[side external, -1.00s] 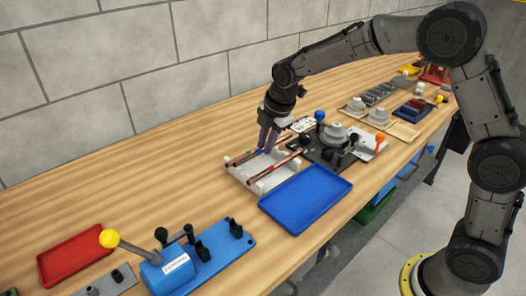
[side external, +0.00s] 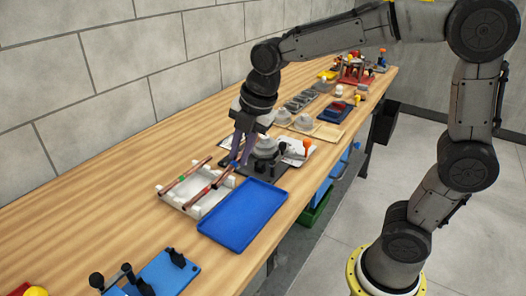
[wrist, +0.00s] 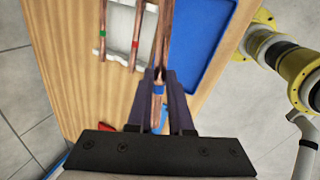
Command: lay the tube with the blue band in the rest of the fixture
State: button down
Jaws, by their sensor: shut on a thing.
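My gripper (side external: 240,160) is shut on the copper tube with the blue band (wrist: 158,90). The band sits between the fingertips in the wrist view, and the tube runs away from them toward the top edge. In the side view my gripper is low near the right end of the white rack (side external: 168,198), just left of the fixture (side external: 267,168). The fixture has a dark base plate and a grey domed part. My fingers partly cover it, and its rest cannot be made out.
Tubes with a green band (wrist: 103,33) and a red band (wrist: 135,43) lie on the rack. An empty blue tray (side external: 243,212) lies in front of it. A blue lever device (side external: 165,272) stands at front left. Bowls and trays line the far bench.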

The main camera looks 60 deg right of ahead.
jog(key=s+d+r+m, duration=0.1)
jog(key=s+d, duration=0.3)
jog(key=d, duration=0.5)
jog(key=s+d+r+m, duration=0.1)
jog(key=s+d, duration=0.3)
jog(key=d, duration=0.5)
jog(key=shift+h, duration=0.3)
jog(key=w+d+f, duration=0.2)
jog(key=w+f, duration=0.1)
jog(key=w, duration=0.1)
jog(key=w+d+f, duration=0.2)
jog(key=w+f, duration=0.1)
jog(key=w, duration=0.1)
jog(key=w+d+f, duration=0.2)
jog(key=w+f, duration=0.1)
jog(key=w, duration=0.1)
jog(key=x, duration=0.3)
jog(key=shift+s+d+f, duration=0.1)
jog(key=shift+s+f, duration=0.05)
jog(key=shift+s, duration=0.05)
jog(key=shift+f, duration=0.3)
jog(key=shift+f, duration=0.3)
